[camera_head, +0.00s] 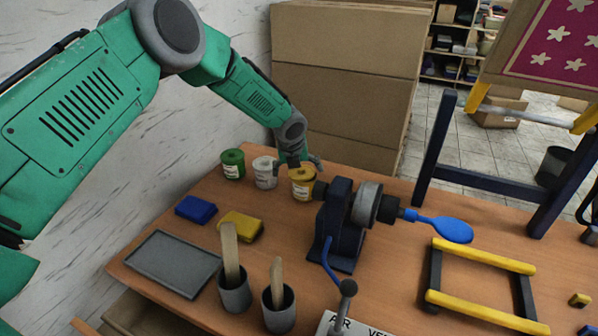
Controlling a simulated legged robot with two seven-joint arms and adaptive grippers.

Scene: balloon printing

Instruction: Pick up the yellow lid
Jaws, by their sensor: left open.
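The yellow jar with its yellow lid (302,173) stands upright at the back of the wooden table, beside the dark machine. My left gripper (301,165) is at the lid from above, its open fingers around or just over it; I cannot tell whether they touch it. Part of the lid is hidden behind the fingers. My right gripper is not in view.
A white jar (265,173) and a green jar (232,164) stand left of the yellow one. The dark machine (342,224) with a blue balloon (446,228) stands close on the right. Yellow (240,226) and blue (195,209) blocks lie in front.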

